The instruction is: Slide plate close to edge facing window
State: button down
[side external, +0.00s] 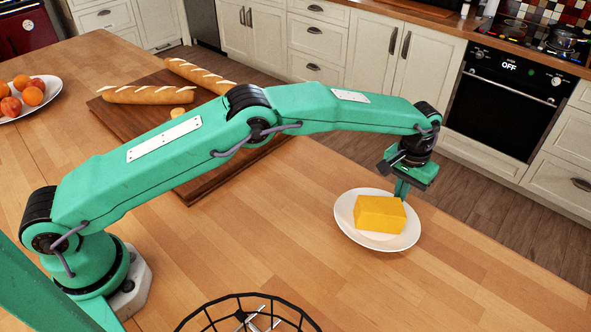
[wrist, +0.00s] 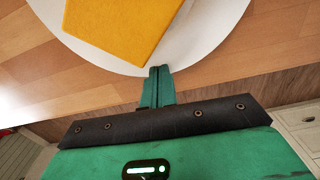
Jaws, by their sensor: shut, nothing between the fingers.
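A white plate (side external: 350,234) with a yellow block of cheese (side external: 380,214) on it sits on the wooden island top, near the edge on the stove side. My gripper (side external: 402,190) is shut and empty, pointing down at the plate's far rim. In the wrist view the closed fingertips (wrist: 160,70) meet or overlap the rim of the plate (wrist: 205,55). I cannot tell whether they touch it. The cheese (wrist: 120,25) is apart from the fingers, and is cut off by the top of that view.
A dark cutting board (side external: 205,190) with baguettes (side external: 150,95) lies behind my arm. A fruit plate (side external: 55,88) is at far left. A black wire basket (side external: 250,300) stands at the front. The counter right of the basket is clear. The island edge (side external: 480,222) drops to the floor.

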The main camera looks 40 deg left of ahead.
jog(key=shift+w+f, duration=0.1)
jog(key=shift+w, duration=1.1)
jog(key=shift+r, duration=0.8)
jog(key=shift+r, duration=0.1)
jog(key=s+d+r, duration=0.6)
jog(key=s+r, duration=0.3)
jog(key=r, duration=0.1)
jog(key=shift+s+d+r, duration=0.15)
jog(key=shift+s+r, duration=0.2)
jog(key=shift+s, duration=0.05)
dwell(0.5)
